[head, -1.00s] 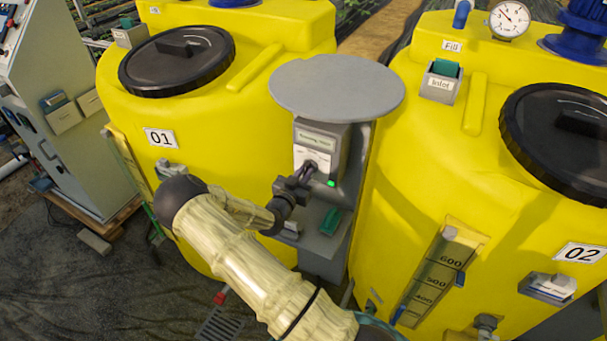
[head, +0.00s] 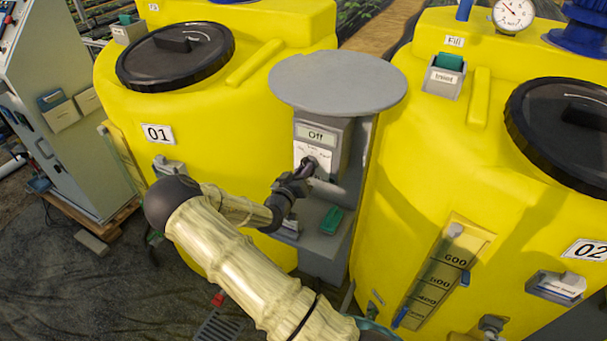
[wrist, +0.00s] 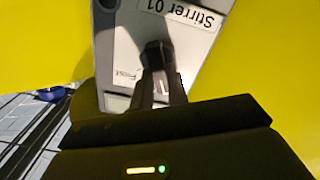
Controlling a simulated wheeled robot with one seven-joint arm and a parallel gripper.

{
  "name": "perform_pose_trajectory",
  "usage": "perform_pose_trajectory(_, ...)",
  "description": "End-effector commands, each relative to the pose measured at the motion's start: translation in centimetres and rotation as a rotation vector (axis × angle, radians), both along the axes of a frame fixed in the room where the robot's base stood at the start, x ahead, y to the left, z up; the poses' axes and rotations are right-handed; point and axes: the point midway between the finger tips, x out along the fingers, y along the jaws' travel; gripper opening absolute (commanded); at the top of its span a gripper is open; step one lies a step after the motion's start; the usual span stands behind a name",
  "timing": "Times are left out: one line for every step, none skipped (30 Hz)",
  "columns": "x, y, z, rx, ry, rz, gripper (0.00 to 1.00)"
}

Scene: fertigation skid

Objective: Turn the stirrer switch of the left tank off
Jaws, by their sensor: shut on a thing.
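The stirrer switch box (head: 341,150) stands on a grey post between the two yellow tanks, under a round grey cover. Its display (head: 316,134) reads "Off". In the wrist view its plate (wrist: 195,35) carries the label "Stirrer 01", upside down. My gripper (head: 304,168) is at the front of the box. In the wrist view my gripper (wrist: 160,88) is shut on the black switch knob (wrist: 155,55). The left tank (head: 255,120) is marked 01. Much of the knob is hidden behind the fingers in the head view.
The round grey cover (head: 337,83) overhangs the box closely. A shelf with a green item (head: 331,220) sits below my gripper. The right tank (head: 400,190), marked 02, stands close on the right. A grey cabinet (head: 75,130) is at the left.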

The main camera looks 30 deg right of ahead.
Motion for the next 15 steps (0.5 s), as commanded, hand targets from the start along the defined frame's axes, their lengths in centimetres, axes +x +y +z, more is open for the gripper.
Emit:
perform_pose_trajectory(0.06, 0.11, -0.18, -0.023, 0.029, 0.003, 0.0)
perform_pose_trajectory(0.08, 0.11, -0.17, -0.039, 0.048, 0.003, 0.0)
perform_pose_trajectory(0.09, 0.11, -0.16, -0.059, 0.073, 0.002, 0.0)
perform_pose_trajectory(0.1, 0.1, -0.16, -0.072, 0.091, 0.002, 0.0)
perform_pose_trajectory(0.11, 0.1, -0.15, -0.085, 0.107, 0.002, 0.0)
perform_pose_trajectory(0.12, 0.12, -0.14, -0.101, 0.129, 0.001, 0.0)
perform_pose_trajectory(0.13, 0.13, -0.15, -0.113, 0.145, 0.002, 0.0)
perform_pose_trajectory(0.13, 0.14, -0.15, -0.123, 0.159, 0.002, 0.0)
perform_pose_trajectory(0.15, 0.16, -0.15, -0.137, 0.175, 0.003, 0.0)
perform_pose_trajectory(0.16, 0.17, -0.14, -0.146, 0.186, 0.003, 0.0)
perform_pose_trajectory(0.17, 0.18, -0.14, -0.154, 0.197, 0.003, 0.0)
perform_pose_trajectory(0.18, 0.19, -0.13, -0.163, 0.209, 0.003, 0.0)
perform_pose_trajectory(0.18, 0.19, -0.12, -0.17, 0.217, 0.003, 0.0)
perform_pose_trajectory(0.19, 0.2, -0.11, -0.176, 0.223, 0.003, 0.0)
perform_pose_trajectory(0.2, 0.19, -0.1, -0.181, 0.23, 0.003, 0.0)
